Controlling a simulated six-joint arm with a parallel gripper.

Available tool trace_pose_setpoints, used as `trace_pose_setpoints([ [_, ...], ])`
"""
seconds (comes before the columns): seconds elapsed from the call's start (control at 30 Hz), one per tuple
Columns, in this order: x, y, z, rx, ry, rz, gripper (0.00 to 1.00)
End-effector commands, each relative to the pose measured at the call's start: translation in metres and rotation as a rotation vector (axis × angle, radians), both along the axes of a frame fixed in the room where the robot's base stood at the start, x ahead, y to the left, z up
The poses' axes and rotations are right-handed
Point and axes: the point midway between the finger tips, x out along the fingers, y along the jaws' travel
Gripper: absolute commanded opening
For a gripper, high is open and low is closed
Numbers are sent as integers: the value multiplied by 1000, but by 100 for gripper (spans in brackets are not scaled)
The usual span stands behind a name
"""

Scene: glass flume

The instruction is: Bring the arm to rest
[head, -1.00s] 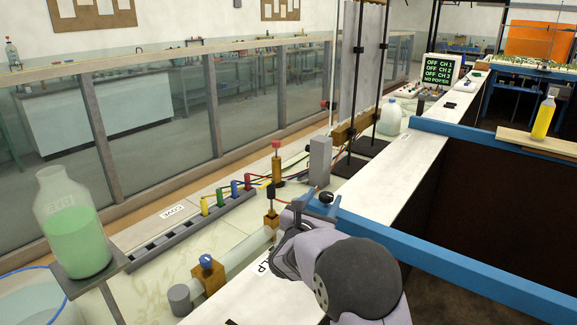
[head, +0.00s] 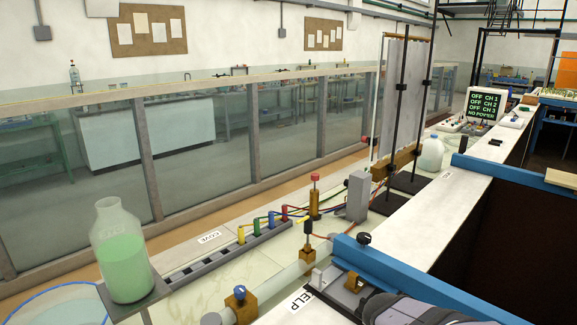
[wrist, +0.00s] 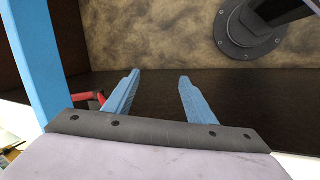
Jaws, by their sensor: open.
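My gripper (wrist: 159,79) shows in the wrist view with its two blue fingers apart and nothing between them. It points over a dark brown surface (wrist: 230,95), with mottled brown floor (wrist: 150,35) beyond. In the head view only part of my arm (head: 408,308) shows, low at the right of centre, beside the white ledge; I cannot make out the fingers there.
A blue rail (head: 395,264) runs beside the white ledge (head: 415,222); a blue beam (wrist: 36,60) stands left in the wrist view. A bottle of green liquid (head: 124,268) stands on a small shelf. Coloured plugs (head: 257,228) and a pipe (head: 275,276) lie left of the ledge.

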Motion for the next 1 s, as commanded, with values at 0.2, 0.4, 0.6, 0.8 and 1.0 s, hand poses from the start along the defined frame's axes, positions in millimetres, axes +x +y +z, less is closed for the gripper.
trace_pose_setpoints([
  [0.2, -57, 58, -30, 278, 15, -321, 50],
  [0.4, -77, 84, -39, 390, 22, -485, 50],
  [0.6, -81, 90, -41, 411, 21, -520, 50],
  [0.8, -80, 89, -41, 410, 22, -518, 50],
  [1.0, -80, 89, -41, 410, 22, -517, 50],
])
